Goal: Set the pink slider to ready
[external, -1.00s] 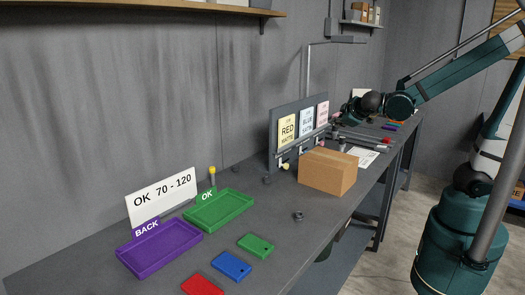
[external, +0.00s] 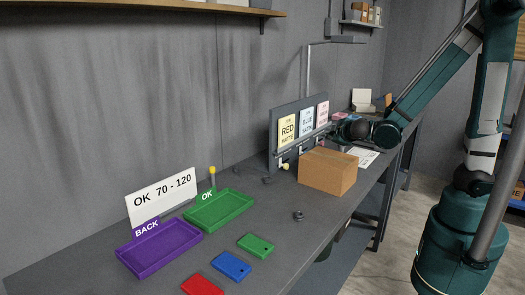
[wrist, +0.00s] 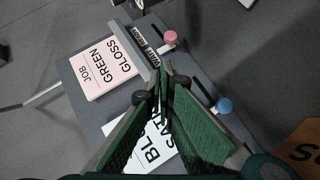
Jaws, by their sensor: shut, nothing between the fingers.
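The pink slider (wrist: 169,38) shows as a round pink knob in the wrist view, at the end of a slot on the grey panel (external: 274,125). The pink card (wrist: 103,68) reads "JOB GREEN GLOSS". My gripper (wrist: 165,78) is shut and empty, its tips over the panel between the pink knob and the blue slider (wrist: 223,105), apart from the pink knob in the picture.
A cardboard box (external: 328,172) stands close in front of the panel and shows at the wrist view's lower right. A yellow knob (external: 286,166) is at the panel's near end. A purple tray (external: 160,246) and green tray (external: 218,210) are farther forward on the bench.

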